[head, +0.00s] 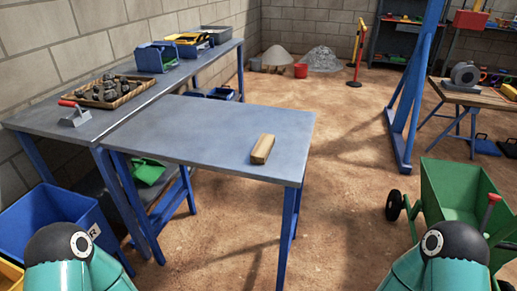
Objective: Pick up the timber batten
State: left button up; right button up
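The timber batten (262,149) is a short, light brown wooden block. It lies flat on the grey top of the near table (205,128), towards the table's right side, with clear surface around it. Teal arm parts of mine with dark round caps show at the bottom left and bottom right of the head view, apart from the table. Neither of my grippers is in the picture.
A longer bench (60,121) along the left wall holds a tray of rocks (101,92), a grey tool with a red handle (75,115) and several bins. A blue bin (48,221) stands at lower left. A green wheeled hopper (455,200) stands at right. Bare floor lies between.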

aim_at(261, 153)
jog(key=u, duration=0.1)
jog(key=i, duration=0.25)
jog(key=u, duration=2.7)
jog(key=k, duration=1.85)
jog(key=z, duration=1.05)
jog(key=i, duration=1)
jog(key=z, duration=0.15)
